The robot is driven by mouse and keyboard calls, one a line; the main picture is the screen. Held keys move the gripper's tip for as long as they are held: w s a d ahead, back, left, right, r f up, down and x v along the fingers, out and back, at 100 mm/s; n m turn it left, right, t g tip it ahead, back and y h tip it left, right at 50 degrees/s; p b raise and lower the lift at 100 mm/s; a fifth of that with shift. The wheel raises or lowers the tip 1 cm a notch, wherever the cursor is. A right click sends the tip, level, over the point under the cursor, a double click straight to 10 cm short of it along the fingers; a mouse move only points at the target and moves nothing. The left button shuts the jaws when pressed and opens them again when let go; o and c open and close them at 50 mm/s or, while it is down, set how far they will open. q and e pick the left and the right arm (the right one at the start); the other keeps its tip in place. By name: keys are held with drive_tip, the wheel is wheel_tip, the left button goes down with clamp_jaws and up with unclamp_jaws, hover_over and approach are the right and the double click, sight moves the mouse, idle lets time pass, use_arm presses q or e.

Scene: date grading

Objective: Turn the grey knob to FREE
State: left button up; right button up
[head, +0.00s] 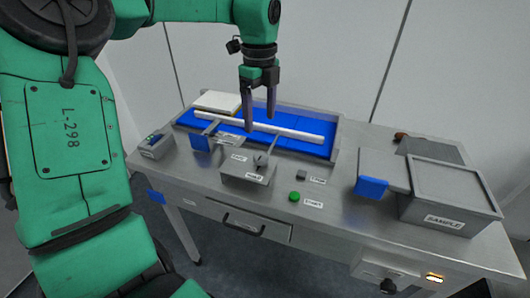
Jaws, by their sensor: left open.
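A grey knob (262,160) sits on top of a low grey box (236,173) near the table's front edge. Two white labels (239,158) lie by the knob, one to its left and one in front; their words are too small to read surely. My left gripper (260,122) points down above and behind the knob, open and empty, apart from it. Its dark fingers overlap the blue belt in the picture. Which way the knob points is hard to tell. My right gripper is not in view.
A blue belt (290,144) with a white bar (300,134) runs behind the box. A green button (294,197) and a small dark grey block (301,175) are to the right. A grey SAMPLE bin (445,225) and a blue-ended paddle (371,187) stand farther right.

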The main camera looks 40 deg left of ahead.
use_arm(q)
hover_over(262, 156)
drive_tip(key=s, duration=0.1)
wheel_tip(262, 156, down, 5)
drive_tip(key=shift+s+r, duration=0.1)
drive_tip(key=shift+r, duration=0.1)
drive_tip(key=f, duration=0.2)
drive_tip(key=w+f+p, duration=0.1)
drive_tip(key=f, duration=0.1)
drive_tip(key=shift+w+f, duration=0.2)
drive_tip(key=shift+f, duration=0.2)
wheel_tip(262, 156, down, 2)
drive_tip(key=shift+f, duration=0.1)
drive_tip(key=shift+s+f, duration=0.1)
drive_tip(key=shift+s, duration=0.1)
drive_tip(key=c, duration=0.4)
drive_tip(key=shift+w, duration=0.1)
clamp_jaws()
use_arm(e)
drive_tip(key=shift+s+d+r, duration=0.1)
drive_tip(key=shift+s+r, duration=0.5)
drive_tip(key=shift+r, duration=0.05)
